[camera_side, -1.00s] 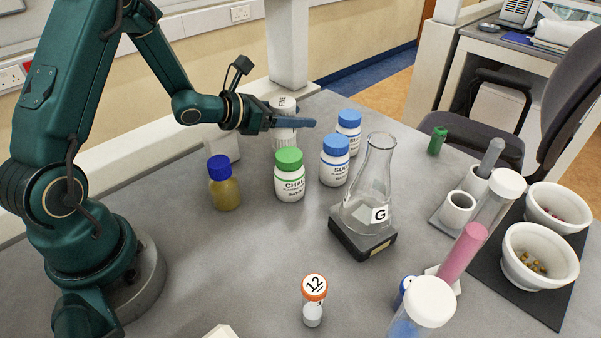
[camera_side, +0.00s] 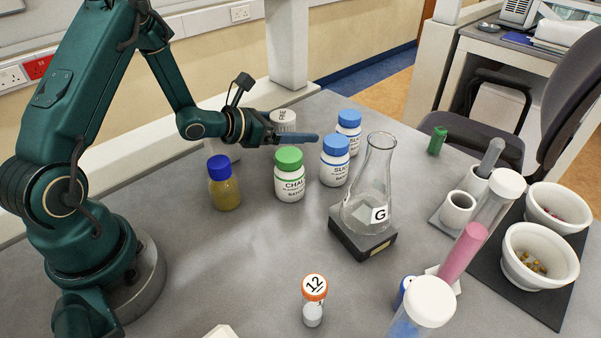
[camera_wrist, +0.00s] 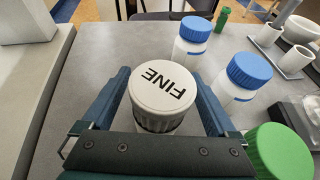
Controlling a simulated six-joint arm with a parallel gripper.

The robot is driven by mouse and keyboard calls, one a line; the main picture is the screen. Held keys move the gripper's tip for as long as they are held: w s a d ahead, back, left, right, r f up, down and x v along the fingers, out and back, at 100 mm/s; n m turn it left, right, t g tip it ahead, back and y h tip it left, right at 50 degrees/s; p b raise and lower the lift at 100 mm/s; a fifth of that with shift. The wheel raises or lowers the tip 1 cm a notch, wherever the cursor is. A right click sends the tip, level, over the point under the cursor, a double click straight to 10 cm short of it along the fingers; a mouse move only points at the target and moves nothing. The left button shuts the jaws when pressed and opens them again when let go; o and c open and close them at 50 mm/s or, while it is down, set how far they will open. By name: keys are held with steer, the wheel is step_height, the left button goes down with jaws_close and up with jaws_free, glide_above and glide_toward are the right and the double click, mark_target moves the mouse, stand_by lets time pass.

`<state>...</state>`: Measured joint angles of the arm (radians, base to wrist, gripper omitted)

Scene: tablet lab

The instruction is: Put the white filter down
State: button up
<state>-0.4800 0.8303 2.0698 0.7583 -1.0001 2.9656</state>
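The white filter (camera_wrist: 165,90) is a white cylinder with FINE on its round top and a ribbed grey side. In the wrist view it stands between the two fingers of my gripper (camera_wrist: 162,100), which is shut on it. In the side view the filter (camera_side: 283,119) shows behind my gripper (camera_side: 292,139), upright, its lower part hidden by the finger and the green-capped bottle (camera_side: 289,181). I cannot tell whether its base touches the bench.
Two blue-capped bottles (camera_side: 335,160) (camera_side: 348,131) stand close on the right. A yellow bottle (camera_side: 225,190) stands front left of the gripper. A glass flask (camera_side: 368,195) on a dark block is farther right.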

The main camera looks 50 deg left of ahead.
steer(key=shift+r, duration=0.2)
steer(key=v, duration=1.2)
